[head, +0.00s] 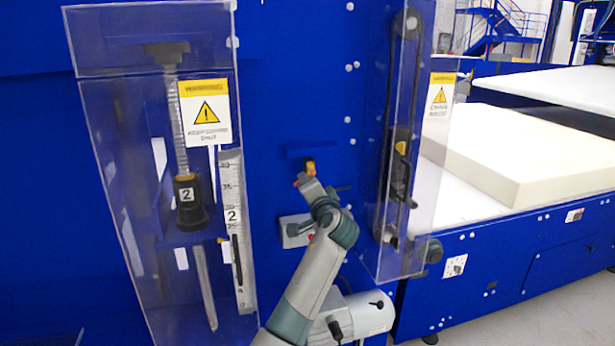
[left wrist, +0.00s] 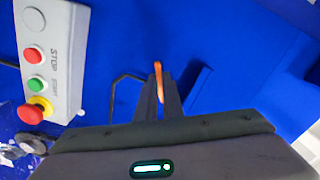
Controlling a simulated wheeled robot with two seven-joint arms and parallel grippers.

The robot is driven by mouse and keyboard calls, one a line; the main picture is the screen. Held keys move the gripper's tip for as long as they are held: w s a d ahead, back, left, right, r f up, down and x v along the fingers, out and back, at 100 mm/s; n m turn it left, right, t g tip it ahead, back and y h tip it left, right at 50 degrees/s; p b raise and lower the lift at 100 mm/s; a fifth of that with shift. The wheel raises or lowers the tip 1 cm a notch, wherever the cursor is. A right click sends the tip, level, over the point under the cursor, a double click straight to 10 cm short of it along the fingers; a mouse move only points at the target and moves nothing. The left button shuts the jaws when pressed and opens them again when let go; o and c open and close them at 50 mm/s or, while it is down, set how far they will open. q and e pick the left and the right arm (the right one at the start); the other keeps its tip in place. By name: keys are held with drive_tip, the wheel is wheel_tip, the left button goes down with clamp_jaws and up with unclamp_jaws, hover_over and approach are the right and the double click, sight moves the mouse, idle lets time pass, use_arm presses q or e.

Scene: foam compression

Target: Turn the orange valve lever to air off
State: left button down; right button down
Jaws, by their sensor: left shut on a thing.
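The orange valve lever (left wrist: 158,76) shows as a thin orange strip between the fingertips of my left gripper (left wrist: 159,98) in the left wrist view. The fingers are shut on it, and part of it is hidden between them. In the head view, my left gripper (head: 304,182) is at the blue panel's middle, just below a small blue ledge, with a yellow-orange valve part (head: 310,165) showing just above. The air off marking cannot be made out. My right gripper is not in view.
A grey control box (left wrist: 62,50) with red and green buttons is beside the gripper. Clear guards stand left (head: 110,180) and right (head: 375,130) of my arm, with warning signs. A white foam block (head: 520,160) lies on the conveyor at right.

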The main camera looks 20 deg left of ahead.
use_arm(q)
drive_tip(key=shift+s+a+r+m+p, duration=0.1)
drive_tip(key=shift+r+m+p, duration=0.2)
drive_tip(key=shift+m+p, duration=0.6)
drive_tip(key=shift+w+r+m+p, duration=0.1)
drive_tip(key=shift+r+m+p, duration=0.25)
drive_tip(key=shift+m+p, duration=0.55)
drive_tip(key=shift+s+a+r+m+p, duration=0.1)
drive_tip(key=shift+r+m+p, duration=0.2)
drive_tip(key=shift+m+p, duration=0.55)
drive_tip(key=shift+m, duration=0.35)
drive_tip(key=c, duration=1.9)
unclamp_jaws()
drive_tip(key=shift+d, duration=0.1)
drive_tip(key=shift+f, duration=0.15)
